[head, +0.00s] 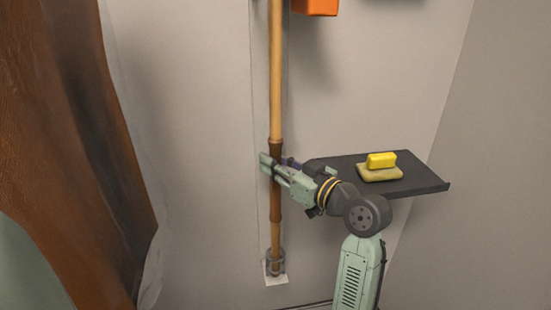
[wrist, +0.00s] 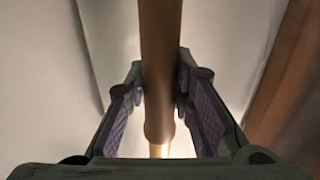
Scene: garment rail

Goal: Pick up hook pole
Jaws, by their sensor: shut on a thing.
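The hook pole (head: 276,80) is a long, upright, bamboo-like rod near the wall in the head view. Its top is cut off by the picture edge, so no hook shows. Its lower end stands in a small round holder (head: 275,262) with a pale base. My gripper (head: 272,164) is shut on the pole at a dark band, a little above the holder. In the wrist view the pole (wrist: 160,60) runs between the two fingers (wrist: 160,90), whose pads lie close on both sides of it.
A dark shelf (head: 425,180) right of the pole, behind my arm, bears a yellow block (head: 381,160) on a tan pad (head: 379,174). A brown leather-like garment (head: 80,150) hangs at left. An orange object (head: 315,6) is at the top, right of the pole.

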